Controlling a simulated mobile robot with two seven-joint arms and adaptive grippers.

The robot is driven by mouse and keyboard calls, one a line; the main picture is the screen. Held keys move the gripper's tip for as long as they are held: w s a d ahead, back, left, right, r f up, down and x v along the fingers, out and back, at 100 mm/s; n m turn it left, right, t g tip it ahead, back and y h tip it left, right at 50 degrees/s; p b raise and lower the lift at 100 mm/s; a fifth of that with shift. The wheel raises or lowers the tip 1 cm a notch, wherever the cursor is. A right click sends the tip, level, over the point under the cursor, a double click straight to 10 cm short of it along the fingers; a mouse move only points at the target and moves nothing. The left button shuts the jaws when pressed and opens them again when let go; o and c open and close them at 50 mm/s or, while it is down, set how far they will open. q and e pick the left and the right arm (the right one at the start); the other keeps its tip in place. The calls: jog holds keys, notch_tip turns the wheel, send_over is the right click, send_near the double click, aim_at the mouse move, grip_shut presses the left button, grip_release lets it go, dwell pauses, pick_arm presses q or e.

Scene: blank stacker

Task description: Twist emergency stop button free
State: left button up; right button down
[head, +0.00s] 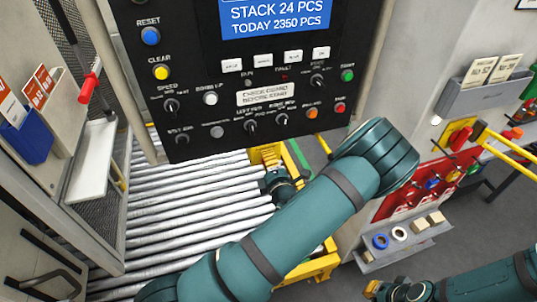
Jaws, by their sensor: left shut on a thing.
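My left arm reaches across the middle and bends back at the elbow, with its wrist low under the control panel (205,85). My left gripper (266,157) is at the panel's lower edge, among yellow parts over the rollers. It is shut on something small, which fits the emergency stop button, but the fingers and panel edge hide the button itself. I cannot tell how far it is turned. My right gripper (374,288) is at the bottom edge, partly cut off, away from the panel; its jaw opening is unclear.
Roller conveyor (180,215) lies below the panel. Yellow framing (318,265) stands beside it. On the right are a red board with locks (425,185), a yellow box with a red handle (460,138) and a shelf (410,245). A grey cabinet (40,220) stands left.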

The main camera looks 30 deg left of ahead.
dwell(0.3)
pick_arm(q)
jog(key=o, duration=1.2)
jog(key=shift+o, duration=0.2)
jog(key=v, duration=1.2)
jog(key=shift+a, duration=0.1)
